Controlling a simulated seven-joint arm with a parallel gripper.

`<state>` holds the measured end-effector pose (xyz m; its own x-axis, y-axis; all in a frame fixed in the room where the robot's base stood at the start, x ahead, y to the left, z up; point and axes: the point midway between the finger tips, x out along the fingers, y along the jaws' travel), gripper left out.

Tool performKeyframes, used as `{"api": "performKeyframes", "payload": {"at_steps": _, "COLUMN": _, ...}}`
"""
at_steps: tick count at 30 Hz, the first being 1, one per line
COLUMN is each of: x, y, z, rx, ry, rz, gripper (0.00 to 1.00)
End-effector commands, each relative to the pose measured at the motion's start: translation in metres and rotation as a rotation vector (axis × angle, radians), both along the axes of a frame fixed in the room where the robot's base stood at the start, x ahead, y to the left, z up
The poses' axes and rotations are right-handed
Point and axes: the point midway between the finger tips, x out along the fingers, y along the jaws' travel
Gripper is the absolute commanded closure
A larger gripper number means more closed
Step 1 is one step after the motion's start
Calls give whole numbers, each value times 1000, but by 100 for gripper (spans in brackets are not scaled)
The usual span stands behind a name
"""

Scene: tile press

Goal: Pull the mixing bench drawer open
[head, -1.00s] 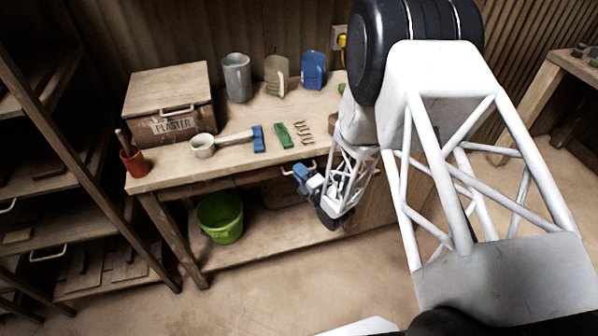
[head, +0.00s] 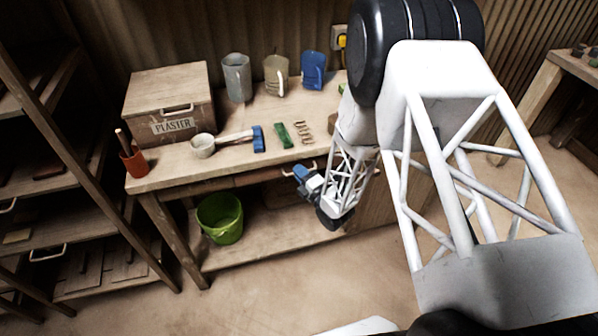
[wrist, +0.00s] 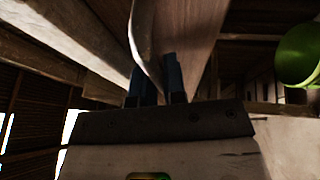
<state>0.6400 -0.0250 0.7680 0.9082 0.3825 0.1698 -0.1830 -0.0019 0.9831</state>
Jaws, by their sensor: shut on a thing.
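The mixing bench drawer (head: 258,179) is a wooden front under the bench top, and its brown face shows in the wrist view (wrist: 190,35). Its pale curved handle (wrist: 143,35) runs between my gripper's blue fingers (wrist: 157,82). My gripper (head: 301,173) is shut on this handle, at the front of the bench. My arm hides the drawer's right part in the head view. I cannot tell exactly how far the drawer stands out.
A green bucket (head: 220,218) stands on the lower shelf. The floor in front is clear.

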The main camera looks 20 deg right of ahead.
Motion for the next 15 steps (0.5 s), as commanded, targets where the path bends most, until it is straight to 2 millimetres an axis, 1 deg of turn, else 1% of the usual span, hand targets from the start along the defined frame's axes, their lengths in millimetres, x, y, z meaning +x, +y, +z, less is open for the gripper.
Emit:
{"api": "performKeyframes", "payload": {"at_steps": 5, "x": -18, "y": 0, "z": 0, "rx": 0, "ry": 1, "rz": 1, "gripper": 100}}
{"api": "performKeyframes", "payload": {"at_steps": 8, "x": -33, "y": 0, "z": 0, "rx": 1, "ry": 0, "rz": 0, "gripper": 100}}
{"api": "performKeyframes", "payload": {"at_steps": 11, "x": -52, "y": 0, "z": 0, "rx": 1, "ry": 0, "rz": -1, "gripper": 100}}
{"api": "performKeyframes", "payload": {"at_steps": 15, "x": -83, "y": 0, "z": 0, "rx": 0, "ry": 0, "rz": 0, "gripper": 100}}
